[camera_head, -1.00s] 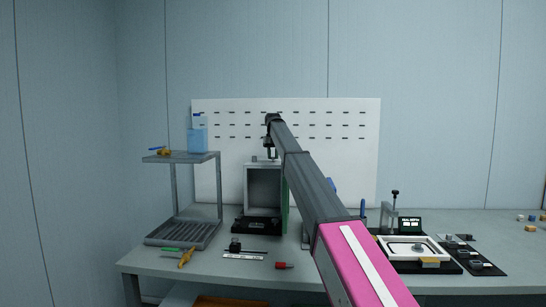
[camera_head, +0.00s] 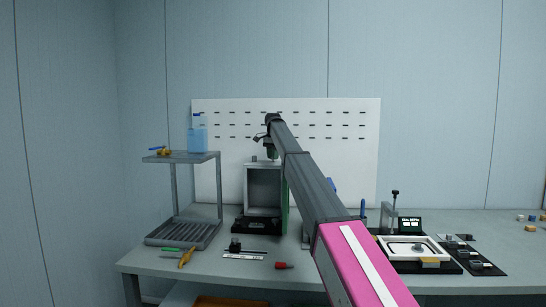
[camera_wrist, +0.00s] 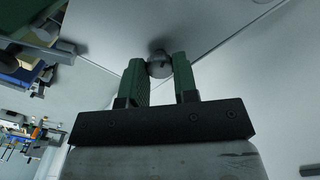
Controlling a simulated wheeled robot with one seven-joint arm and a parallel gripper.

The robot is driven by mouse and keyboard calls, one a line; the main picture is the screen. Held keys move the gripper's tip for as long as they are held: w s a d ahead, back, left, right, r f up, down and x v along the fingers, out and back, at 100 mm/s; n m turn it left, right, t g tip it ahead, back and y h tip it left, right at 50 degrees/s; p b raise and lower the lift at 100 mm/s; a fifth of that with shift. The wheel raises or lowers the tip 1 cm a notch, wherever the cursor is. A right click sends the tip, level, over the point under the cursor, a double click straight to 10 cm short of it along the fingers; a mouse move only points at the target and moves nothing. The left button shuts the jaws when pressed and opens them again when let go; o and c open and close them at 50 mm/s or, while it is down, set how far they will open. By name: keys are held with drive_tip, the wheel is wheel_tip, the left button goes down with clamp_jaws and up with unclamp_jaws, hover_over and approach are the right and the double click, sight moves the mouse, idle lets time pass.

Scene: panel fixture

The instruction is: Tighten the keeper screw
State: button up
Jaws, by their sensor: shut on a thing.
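The keeper screw (camera_wrist: 159,66) is a small round grey knob with a dark mark, set against a pale grey panel face (camera_wrist: 112,25) in the wrist view. My gripper (camera_wrist: 159,74) has its two green fingers closed on the knob, one on each side. In the head view my gripper (camera_head: 271,155) is at the top of the grey box-shaped fixture (camera_head: 249,188). My arm hides part of the fixture there, and the screw cannot be made out in that view.
A grey two-level rack (camera_head: 180,157) stands left of the fixture, with a blue container (camera_head: 197,141) on top. A red-handled tool (camera_head: 283,265) lies on the table (camera_head: 160,268). A white-framed tray (camera_head: 384,246) stands to the right. A white pegboard (camera_head: 350,160) is behind.

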drive_tip(key=m, duration=0.5)
drive_tip(key=shift+m, duration=0.3)
idle(0.4)
drive_tip(key=o, duration=0.9)
drive_tip(key=shift+r, duration=0.1)
wheel_tip(320, 180, up, 11)
drive_tip(key=shift+f, duration=0.2)
